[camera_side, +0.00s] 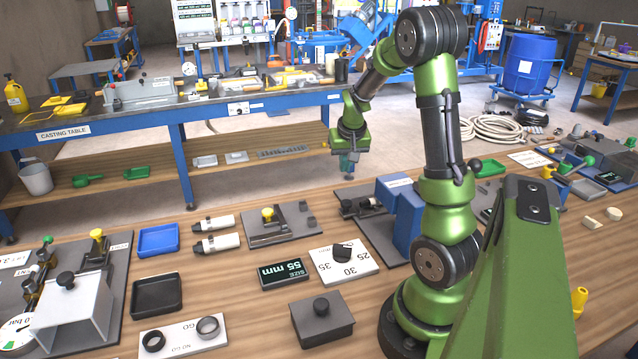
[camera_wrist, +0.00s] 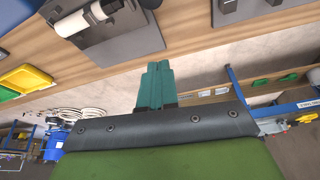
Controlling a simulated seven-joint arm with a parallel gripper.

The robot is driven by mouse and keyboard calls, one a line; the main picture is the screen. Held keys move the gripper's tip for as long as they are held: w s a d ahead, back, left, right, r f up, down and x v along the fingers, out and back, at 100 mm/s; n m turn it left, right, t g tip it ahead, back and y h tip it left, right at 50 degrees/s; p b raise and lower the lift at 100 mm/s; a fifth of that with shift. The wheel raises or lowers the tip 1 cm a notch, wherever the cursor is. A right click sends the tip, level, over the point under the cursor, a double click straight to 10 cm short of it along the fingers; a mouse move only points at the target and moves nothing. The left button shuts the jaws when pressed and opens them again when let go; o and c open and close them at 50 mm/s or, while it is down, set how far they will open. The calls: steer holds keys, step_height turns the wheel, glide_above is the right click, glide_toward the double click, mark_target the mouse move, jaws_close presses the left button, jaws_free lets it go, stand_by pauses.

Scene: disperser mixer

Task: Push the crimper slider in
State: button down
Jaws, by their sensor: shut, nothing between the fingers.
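My gripper (camera_side: 345,163) hangs in the air past the far edge of the wooden bench, above the floor gap before the casting table. In the wrist view its teal fingers (camera_wrist: 154,84) are together, with nothing between them. No part is clearly marked as the crimper. A blue upright fixture (camera_side: 400,215) on a grey plate, with a dark knobbed piece (camera_side: 360,206) at its left, stands nearest below my gripper. I cannot tell whether that piece is the slider. The wrist view shows a grey plate with a white cylinder (camera_wrist: 82,20), apart from the fingers.
A grey plate with a yellow-knobbed lever (camera_side: 268,214), two white cylinders (camera_side: 215,232), a blue tray (camera_side: 158,240) and a black tray (camera_side: 157,294) lie on the bench (camera_side: 250,285). The casting table (camera_side: 160,110) stands behind. Air around my gripper looks clear.

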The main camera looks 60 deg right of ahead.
steer(key=s+d+f+m+g+y, duration=0.1)
steer(key=d+m+g+y, duration=0.25)
steer(key=d, duration=0.65)
step_height(320, 180, up, 3)
steer(key=w+a+y, duration=0.3)
steer(key=x, duration=1)
steer(key=shift+s+a+r, duration=0.1)
steer(key=shift+s+a, duration=0.1)
steer(key=shift+s, duration=0.15)
steer(key=shift+s+a, duration=0.15)
steer(key=shift+a, duration=0.3)
steer(key=shift+s+a, duration=0.15)
steer(key=shift+a, duration=0.35)
steer(key=shift+s+a, duration=0.2)
steer(key=shift+a, duration=0.5)
